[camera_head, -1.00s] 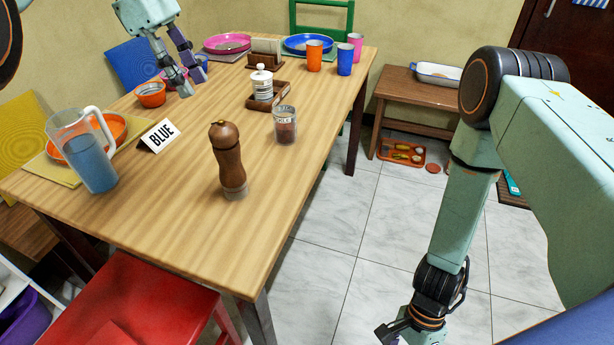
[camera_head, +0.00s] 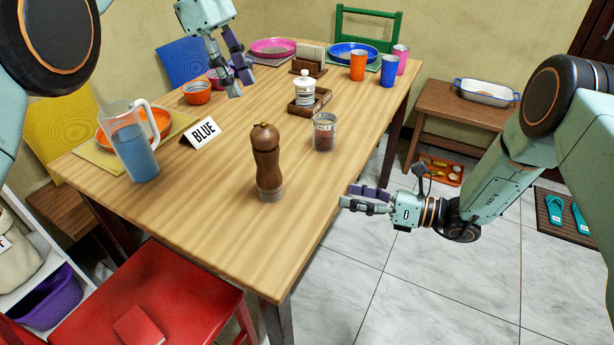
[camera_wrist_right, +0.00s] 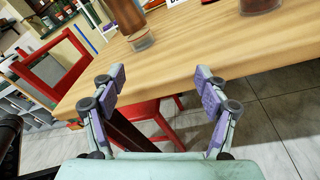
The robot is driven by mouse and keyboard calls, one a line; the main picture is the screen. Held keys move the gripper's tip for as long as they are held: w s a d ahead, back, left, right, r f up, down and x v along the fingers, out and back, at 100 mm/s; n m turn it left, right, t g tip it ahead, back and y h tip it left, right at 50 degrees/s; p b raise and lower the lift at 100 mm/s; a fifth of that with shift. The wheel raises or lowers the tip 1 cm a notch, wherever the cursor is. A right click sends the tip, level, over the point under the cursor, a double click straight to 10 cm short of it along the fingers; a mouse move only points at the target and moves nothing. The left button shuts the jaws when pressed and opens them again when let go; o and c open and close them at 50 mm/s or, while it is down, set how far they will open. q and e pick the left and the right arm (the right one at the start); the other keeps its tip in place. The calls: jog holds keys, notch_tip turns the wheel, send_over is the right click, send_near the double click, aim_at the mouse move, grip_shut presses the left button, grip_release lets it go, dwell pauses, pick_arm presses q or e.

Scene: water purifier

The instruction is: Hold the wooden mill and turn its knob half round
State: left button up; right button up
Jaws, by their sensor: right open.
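The wooden mill (camera_head: 267,165) stands upright on the table near its right edge, with a round dark knob on top and a clear base. Its lower part also shows at the top of the right wrist view (camera_wrist_right: 136,22). My right gripper (camera_head: 345,197) is open and empty, off the table's right edge and apart from the mill; its spread fingers show in the right wrist view (camera_wrist_right: 160,82). My left gripper (camera_head: 238,78) is over the far part of the table, behind the mill, apart from it. Its fingers look spread, with nothing between them.
A glass jar (camera_head: 324,132) stands close right of the mill. A red chair (camera_head: 150,300) is at the near side. The table's near right part is clear.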

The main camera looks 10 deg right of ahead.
notch_tip(320, 180, up, 2)
jog(key=w, duration=0.2)
jog(key=n+g+y, duration=0.1)
jog(key=n+y, duration=0.1)
jog(key=n, duration=0.4)
send_near(280, 172)
jog(key=x, duration=0.4)
jog(key=shift+w+a+r, duration=0.1)
jog(key=shift+a, duration=0.1)
jog(key=shift+x, duration=3.8)
jog(key=c, duration=1.4)
